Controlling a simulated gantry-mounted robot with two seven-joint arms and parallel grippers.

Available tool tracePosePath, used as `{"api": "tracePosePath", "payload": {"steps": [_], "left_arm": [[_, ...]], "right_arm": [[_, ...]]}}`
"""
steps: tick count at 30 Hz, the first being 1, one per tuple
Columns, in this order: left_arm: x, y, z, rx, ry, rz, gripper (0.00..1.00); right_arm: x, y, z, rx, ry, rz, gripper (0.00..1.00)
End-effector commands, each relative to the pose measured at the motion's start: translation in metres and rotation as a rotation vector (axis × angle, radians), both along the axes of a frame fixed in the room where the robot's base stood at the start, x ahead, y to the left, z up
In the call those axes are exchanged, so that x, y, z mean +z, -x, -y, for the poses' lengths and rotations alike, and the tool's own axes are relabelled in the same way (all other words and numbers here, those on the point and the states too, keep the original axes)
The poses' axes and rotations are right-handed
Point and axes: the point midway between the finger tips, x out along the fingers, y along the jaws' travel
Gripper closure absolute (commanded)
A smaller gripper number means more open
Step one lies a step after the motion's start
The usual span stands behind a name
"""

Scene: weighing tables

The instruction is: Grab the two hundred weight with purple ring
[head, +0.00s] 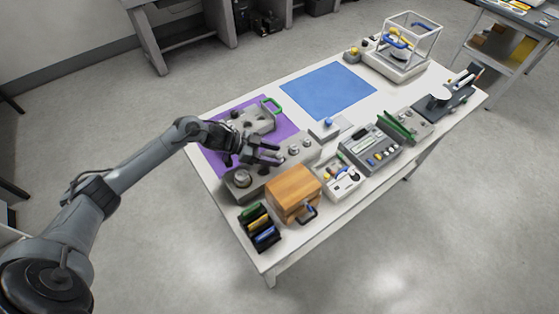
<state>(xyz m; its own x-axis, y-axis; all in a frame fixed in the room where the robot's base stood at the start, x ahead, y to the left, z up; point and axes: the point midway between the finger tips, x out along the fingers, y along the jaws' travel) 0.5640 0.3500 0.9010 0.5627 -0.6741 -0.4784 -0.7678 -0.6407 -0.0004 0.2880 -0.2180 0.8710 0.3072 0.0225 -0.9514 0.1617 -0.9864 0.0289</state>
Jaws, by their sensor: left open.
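A long grey weight block (268,179) lies on the white table's left part, with several silver weights standing in it. A large weight (242,178) is at its near left end, and smaller ones (294,149) are toward its right end. My left gripper (280,155) is open just above the block's middle, pointing right. Its fingers cover part of the block. No purple ring can be made out on any weight at this size, so I cannot tell which is the two hundred weight. My right gripper is not in view.
A wooden box (294,193) and a dark rack (259,228) stand in front. A blue mat (328,90) is clear. A glass-cased balance (402,55) stands at the far end.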

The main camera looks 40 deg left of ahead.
Motion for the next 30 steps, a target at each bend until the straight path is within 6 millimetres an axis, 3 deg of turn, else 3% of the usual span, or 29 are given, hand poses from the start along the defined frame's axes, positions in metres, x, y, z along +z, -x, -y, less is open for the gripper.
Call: {"api": "tracePosePath", "payload": {"steps": [9,21,30], "left_arm": [[-0.0025,-0.0029,0.0033,0.001,-0.001,0.000,0.44],[-0.0025,-0.0026,0.0032,0.000,-0.001,-0.001,1.00],[-0.0004,-0.0030,0.0031,0.000,-0.001,0.001,1.00]], "right_arm": [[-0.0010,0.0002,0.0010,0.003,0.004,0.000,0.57],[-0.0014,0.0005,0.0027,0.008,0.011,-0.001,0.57],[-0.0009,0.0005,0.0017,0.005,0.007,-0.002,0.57]]}}
